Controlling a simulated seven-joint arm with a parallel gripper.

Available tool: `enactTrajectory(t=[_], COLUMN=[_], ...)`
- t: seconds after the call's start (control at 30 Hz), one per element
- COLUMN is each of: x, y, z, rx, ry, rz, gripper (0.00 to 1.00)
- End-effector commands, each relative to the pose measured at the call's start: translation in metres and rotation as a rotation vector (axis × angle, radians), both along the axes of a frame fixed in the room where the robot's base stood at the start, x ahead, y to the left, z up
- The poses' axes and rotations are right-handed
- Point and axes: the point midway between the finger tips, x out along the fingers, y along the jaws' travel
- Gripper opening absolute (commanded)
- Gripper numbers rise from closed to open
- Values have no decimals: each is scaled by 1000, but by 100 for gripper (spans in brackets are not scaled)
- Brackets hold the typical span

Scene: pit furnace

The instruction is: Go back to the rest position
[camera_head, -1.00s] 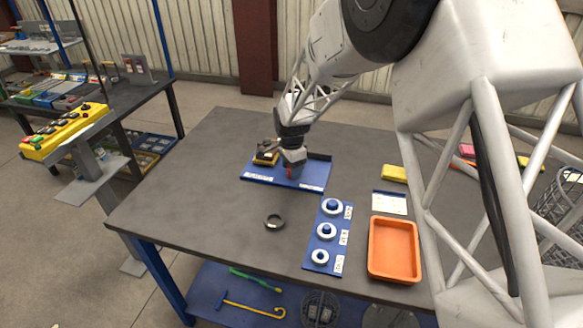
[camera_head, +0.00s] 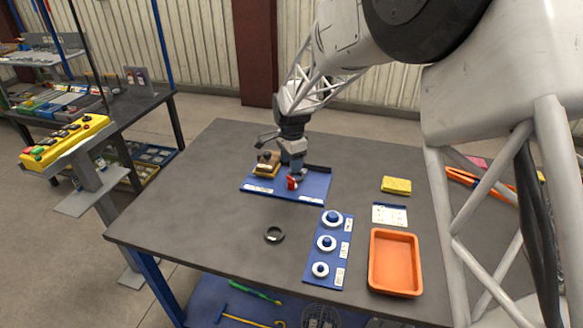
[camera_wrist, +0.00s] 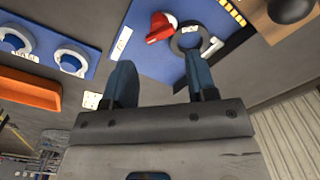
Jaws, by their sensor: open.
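My gripper (camera_head: 294,172) is over the blue board on the table, close beside a small red knob (camera_head: 292,184). In the wrist view my gripper (camera_wrist: 160,75) has its two fingers spread apart, with nothing between them. The blue board (camera_head: 310,194) also shows in the head view, partly hidden by my gripper.
A wooden block with a dark knob (camera_head: 266,165) stands at the board's left. Another dark ring (camera_head: 274,235) lies on the grey table (camera_head: 190,215). A blue rack of white rings (camera_head: 327,243), an orange tray (camera_head: 395,263) and a yellow sponge (camera_head: 396,186) are to the right. The table's left is clear.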

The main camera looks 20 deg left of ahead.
Motion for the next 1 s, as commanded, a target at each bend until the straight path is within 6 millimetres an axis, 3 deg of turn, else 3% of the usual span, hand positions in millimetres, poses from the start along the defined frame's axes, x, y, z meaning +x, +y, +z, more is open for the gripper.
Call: enactTrajectory(t=[0.57,0.77,1.0], x=[-2,-11,-37], y=[-8,-39,-101], z=[10,33,78], rx=[2,8,14], ry=[-4,-16,-42], rz=[10,47,131], gripper=[52,52,52])
